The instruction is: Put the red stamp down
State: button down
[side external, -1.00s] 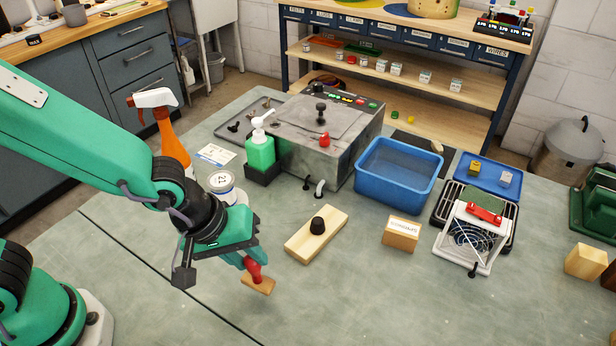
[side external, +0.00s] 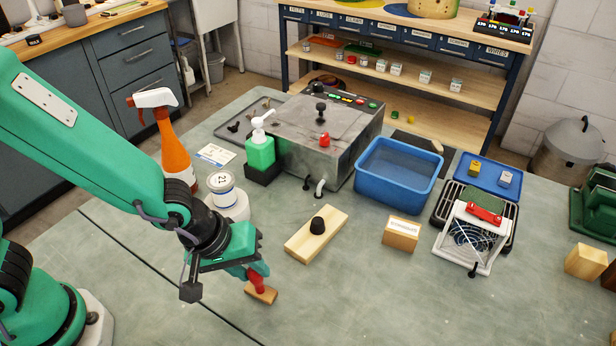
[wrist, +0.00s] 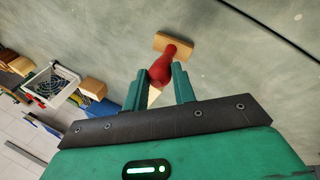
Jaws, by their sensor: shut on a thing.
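The red stamp (side external: 258,284) has a red handle and a flat wooden base. It is low over the front of the grey-green bench, left of a wooden block with a black knob. My gripper (side external: 252,271) is shut on the red handle from above. In the wrist view the stamp (wrist: 170,58) shows with its handle between the green fingers of my gripper (wrist: 160,82) and its wooden base beyond them. I cannot tell for sure whether the base touches the bench.
The wooden block with the black knob (side external: 316,235) lies right of the stamp. A labelled box (side external: 401,234), a blue tub (side external: 370,190) and a white fan (side external: 466,240) stand farther right. The front bench is clear.

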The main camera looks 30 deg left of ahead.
jog(key=c, duration=1.1)
grip_release()
jog(key=shift+r, duration=0.1)
jog(key=shift+v, duration=5.95)
jog(key=shift+a, duration=0.1)
